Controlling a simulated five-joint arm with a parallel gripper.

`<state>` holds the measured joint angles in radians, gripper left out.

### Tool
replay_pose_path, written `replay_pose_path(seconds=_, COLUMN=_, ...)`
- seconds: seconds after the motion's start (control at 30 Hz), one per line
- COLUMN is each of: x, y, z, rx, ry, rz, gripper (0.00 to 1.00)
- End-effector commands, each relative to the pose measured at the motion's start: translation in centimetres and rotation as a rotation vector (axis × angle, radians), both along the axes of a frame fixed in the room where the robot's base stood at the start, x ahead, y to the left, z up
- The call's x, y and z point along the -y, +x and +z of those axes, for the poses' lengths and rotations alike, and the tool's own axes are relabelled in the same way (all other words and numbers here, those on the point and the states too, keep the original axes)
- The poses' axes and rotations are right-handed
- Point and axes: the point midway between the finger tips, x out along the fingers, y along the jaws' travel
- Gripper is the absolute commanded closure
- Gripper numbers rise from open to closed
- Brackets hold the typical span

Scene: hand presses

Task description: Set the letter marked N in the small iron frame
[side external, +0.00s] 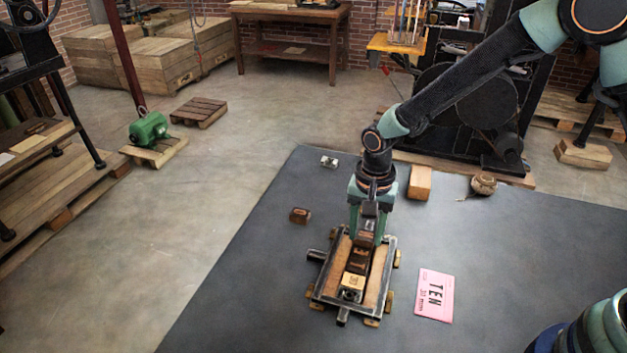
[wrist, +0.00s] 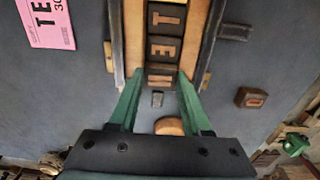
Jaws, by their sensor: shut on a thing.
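The small iron frame (side external: 388,275) lies on the dark mat, with a wooden channel down its middle. In the wrist view the frame (wrist: 208,48) holds blocks marked T (wrist: 166,20) and E (wrist: 163,49) in a row. My gripper (side external: 366,238) is above the frame's far end. In the wrist view my gripper (wrist: 161,82) is shut on a dark wooden block (wrist: 161,71), in line with the E block and close to it. The held block's letter is not clearly readable, and I cannot tell whether it touches the channel floor.
A loose block marked O (wrist: 252,97) lies beside the frame; it also shows in the side view (side external: 300,215). A pink card reading TEN (side external: 435,295) lies right of the frame.

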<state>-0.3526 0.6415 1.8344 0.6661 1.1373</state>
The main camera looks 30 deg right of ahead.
Motion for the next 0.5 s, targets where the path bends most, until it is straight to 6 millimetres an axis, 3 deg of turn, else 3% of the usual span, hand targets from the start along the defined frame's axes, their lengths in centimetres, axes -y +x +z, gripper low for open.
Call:
replay_pose_path(seconds=0.23, x=-0.01, y=0.02, z=-0.47, rx=0.001, ry=0.001, rz=0.0, gripper=1.0)
replay_pose_path(seconds=0.27, x=0.0, y=0.01, z=-0.46, rx=0.001, ry=0.001, rz=0.0, gripper=0.44)
replay_pose_path(seconds=0.3, x=-0.01, y=0.01, z=-0.46, rx=0.001, ry=0.001, rz=0.0, gripper=0.29)
replay_pose_path(seconds=0.33, x=-0.01, y=0.01, z=-0.46, rx=0.0, ry=0.0, rz=0.0, gripper=0.22)
replay_pose_path(seconds=0.5, x=-0.01, y=0.01, z=-0.45, rx=0.0, ry=0.0, rz=0.0, gripper=0.22)
